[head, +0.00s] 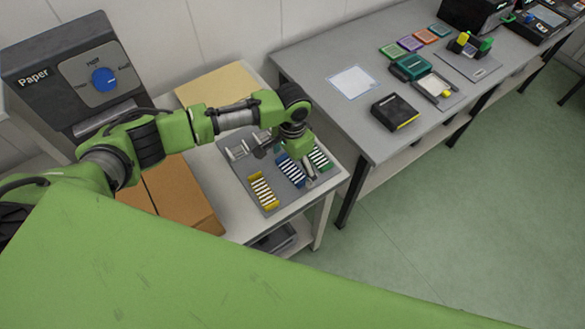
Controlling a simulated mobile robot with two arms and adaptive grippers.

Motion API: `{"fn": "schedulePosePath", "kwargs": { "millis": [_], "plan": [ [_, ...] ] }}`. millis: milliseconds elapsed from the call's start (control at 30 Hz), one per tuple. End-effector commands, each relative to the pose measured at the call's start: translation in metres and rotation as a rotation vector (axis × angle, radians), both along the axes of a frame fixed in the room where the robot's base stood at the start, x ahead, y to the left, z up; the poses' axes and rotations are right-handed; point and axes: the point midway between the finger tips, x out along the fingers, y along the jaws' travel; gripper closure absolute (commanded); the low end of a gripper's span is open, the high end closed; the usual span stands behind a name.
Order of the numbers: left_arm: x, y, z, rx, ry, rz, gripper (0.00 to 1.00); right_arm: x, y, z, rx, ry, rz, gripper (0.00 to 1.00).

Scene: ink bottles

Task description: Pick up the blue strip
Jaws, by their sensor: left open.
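The blue strip (290,171) has white bars across it and lies on a grey mat on the small white table. It is between a yellow strip (263,191) to its left and a green strip (320,158) to its right. My left gripper (296,160) is open and points down over the far end of the blue strip. One finger shows between the blue and green strips. The arm and gripper hide part of the blue strip's far end, and I cannot tell whether the fingers touch it. My right gripper is not in view.
Empty metal holders (237,150) are on the mat's far left. Brown boxes (180,190) and a black paper dispenser (85,80) stand to the left. A grey table (330,60) to the right holds a white sheet (351,82), a black box (396,111) and coloured pads.

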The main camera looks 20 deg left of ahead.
Motion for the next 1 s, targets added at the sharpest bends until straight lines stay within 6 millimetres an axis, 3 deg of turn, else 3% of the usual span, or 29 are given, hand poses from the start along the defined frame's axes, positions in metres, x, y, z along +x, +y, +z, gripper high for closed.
{"fn": "schedulePosePath", "kwargs": {
  "millis": [100, 233, 767, 900, 1000],
  "plan": [
    [0.0, 0.0, 0.0, 0.001, 0.001, 0.0, 0.07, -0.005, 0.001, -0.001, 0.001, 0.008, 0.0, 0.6],
    [0.0, 0.0, 0.0, 0.001, 0.001, 0.0, 0.33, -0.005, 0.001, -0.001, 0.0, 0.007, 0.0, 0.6],
    [0.001, 0.0, 0.007, 0.0, -0.001, 0.001, 0.33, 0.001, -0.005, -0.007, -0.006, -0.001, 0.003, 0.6],
    [0.002, 0.0, 0.028, -0.002, -0.005, 0.0, 0.33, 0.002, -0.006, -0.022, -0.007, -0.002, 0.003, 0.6],
    [-0.013, -0.015, 0.051, -0.004, -0.004, -0.006, 0.33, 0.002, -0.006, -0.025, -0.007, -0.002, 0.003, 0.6]
  ]
}}
